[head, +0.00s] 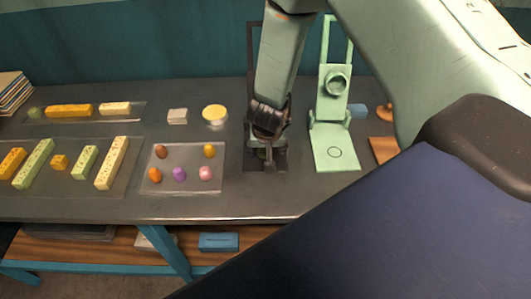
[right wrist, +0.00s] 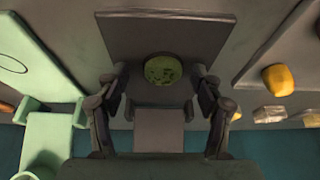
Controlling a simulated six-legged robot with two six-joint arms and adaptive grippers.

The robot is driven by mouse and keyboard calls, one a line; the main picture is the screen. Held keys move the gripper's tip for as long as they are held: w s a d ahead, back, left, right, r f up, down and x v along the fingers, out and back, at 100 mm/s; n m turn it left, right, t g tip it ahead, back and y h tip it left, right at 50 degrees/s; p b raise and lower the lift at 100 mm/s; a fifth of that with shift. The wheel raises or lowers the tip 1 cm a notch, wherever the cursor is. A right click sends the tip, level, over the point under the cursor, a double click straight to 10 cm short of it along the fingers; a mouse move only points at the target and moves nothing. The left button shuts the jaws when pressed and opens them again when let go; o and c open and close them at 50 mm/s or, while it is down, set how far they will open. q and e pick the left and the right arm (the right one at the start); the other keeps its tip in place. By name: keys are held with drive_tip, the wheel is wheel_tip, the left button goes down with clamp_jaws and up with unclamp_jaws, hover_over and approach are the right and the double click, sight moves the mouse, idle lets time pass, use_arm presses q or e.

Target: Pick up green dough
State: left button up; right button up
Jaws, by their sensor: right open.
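The green dough (right wrist: 163,69) is a round, speckled lump on the dark base plate (right wrist: 190,32) of a dark press. In the right wrist view it lies between the fingertips of my right gripper (right wrist: 156,80), which is open with one finger on each side. I see a gap beside the dough at both fingers. In the head view my right gripper (head: 268,148) points down over the dark press, and the dough (head: 262,153) is mostly hidden beneath it. My left gripper is not in view.
A light green press (head: 335,150) stands just right of the dark one. A tray (head: 200,188) with several coloured dough lumps lies to the left. Further left are trays (head: 70,205) of bars. A yellow-topped round tin (head: 214,112) and a pale block (head: 177,116) stand behind.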

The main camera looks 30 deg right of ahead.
drive_tip(key=shift+w+f, duration=0.1)
drive_tip(key=shift+w, duration=0.05)
drive_tip(key=shift+w+a, duration=0.1)
drive_tip(key=shift+a, duration=0.1)
drive_tip(key=shift+c, duration=0.3)
drive_tip(key=c, duration=0.3)
drive_tip(key=shift+d, duration=0.15)
drive_tip(key=c, duration=0.4)
drive_tip(key=shift+a, duration=0.2)
drive_tip(key=shift+c, duration=1.4)
drive_tip(key=shift+r, duration=0.25)
